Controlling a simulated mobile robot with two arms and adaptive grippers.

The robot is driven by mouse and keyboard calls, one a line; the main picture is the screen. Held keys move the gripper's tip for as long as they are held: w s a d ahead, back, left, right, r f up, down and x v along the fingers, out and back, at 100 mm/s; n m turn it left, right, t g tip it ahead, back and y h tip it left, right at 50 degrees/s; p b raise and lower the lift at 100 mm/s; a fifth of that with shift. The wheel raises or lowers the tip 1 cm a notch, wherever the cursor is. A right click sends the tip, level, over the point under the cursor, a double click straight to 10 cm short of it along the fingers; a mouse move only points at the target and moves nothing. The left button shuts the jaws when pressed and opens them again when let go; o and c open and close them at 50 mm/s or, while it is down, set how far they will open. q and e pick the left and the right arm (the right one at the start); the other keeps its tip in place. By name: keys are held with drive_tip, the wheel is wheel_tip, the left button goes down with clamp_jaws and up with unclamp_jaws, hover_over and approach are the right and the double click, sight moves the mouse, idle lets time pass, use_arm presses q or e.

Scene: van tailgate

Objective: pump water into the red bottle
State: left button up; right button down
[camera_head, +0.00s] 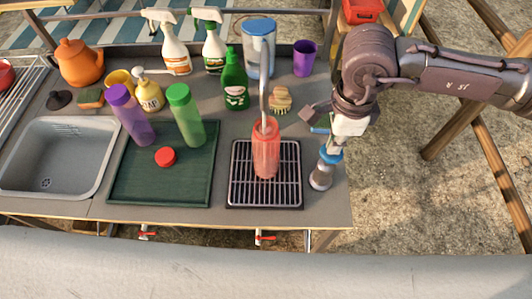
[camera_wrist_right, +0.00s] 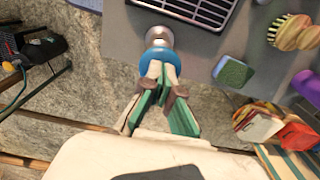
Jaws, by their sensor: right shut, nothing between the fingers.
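The translucent red bottle (camera_head: 265,160) stands upright and uncapped on the black drain grate (camera_head: 235,200), under the metal spout (camera_head: 264,85). A hand pump with a blue collar (camera_head: 330,156) and metal base stands right of the grate. My right gripper (camera_head: 331,142) is over the pump, fingers pointing down. In the right wrist view the fingertips (camera_wrist_right: 160,72) are together at the pump's blue collar (camera_wrist_right: 161,59), with nothing held between them; I cannot tell whether they touch it. A red cap (camera_head: 165,156) lies on the green tray (camera_head: 185,188). My left gripper is not in view.
Purple (camera_head: 131,115) and green (camera_head: 185,115) bottles stand on the tray. A sink (camera_head: 58,155) is at the left. Spray bottles, a water jug (camera_head: 258,45), a purple cup (camera_head: 304,58) and a brush (camera_head: 280,100) stand behind. The counter's right edge is near the pump.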

drive_tip(key=shift+s+f+b, duration=0.1)
drive_tip(key=shift+f+b, duration=0.65)
drive_tip(key=shift+f, duration=0.2)
drive_tip(key=shift+r+p, duration=0.5)
drive_tip(key=shift+r, duration=0.35)
drive_tip(key=shift+r+p, duration=0.6)
drive_tip(key=shift+r, duration=1.2)
wheel_tip(320, 180, down, 5)
drive_tip(key=b, duration=0.6)
drive_tip(key=shift+f, duration=0.15)
drive_tip(key=shift+r+p, duration=0.5)
drive_tip(key=shift+r, duration=0.4)
drive_tip(key=shift+r+p, duration=0.65)
drive_tip(key=shift+r, duration=1.1)
